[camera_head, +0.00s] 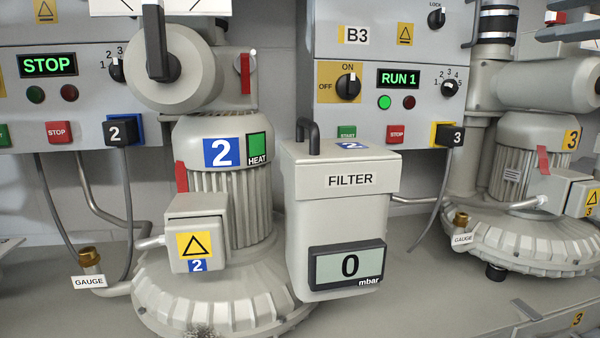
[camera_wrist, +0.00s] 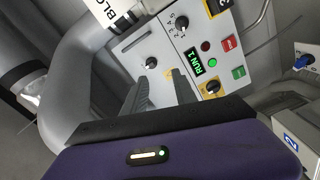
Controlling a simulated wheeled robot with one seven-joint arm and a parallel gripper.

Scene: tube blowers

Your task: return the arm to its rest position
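My gripper (camera_wrist: 160,84) shows in the wrist view as two dark fingers standing apart with nothing between them. It is open and empty. Beyond the fingers is the grey control panel reading RUN 1 (camera_wrist: 205,65), seen tilted. I cannot tell how far the fingertips are from it. In the head view the same panel (camera_head: 362,122) is upright at the upper right, and I cannot make out my gripper there.
Blower 2 (camera_head: 232,200) stands left of centre beside the FILTER box (camera_head: 335,222), whose display reads 0 mbar. Its panel (camera_head: 80,90) reads STOP. Blower 3 (camera_head: 520,235) is at the right. In the wrist view a thick grey pipe (camera_wrist: 75,60) curves close on the left.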

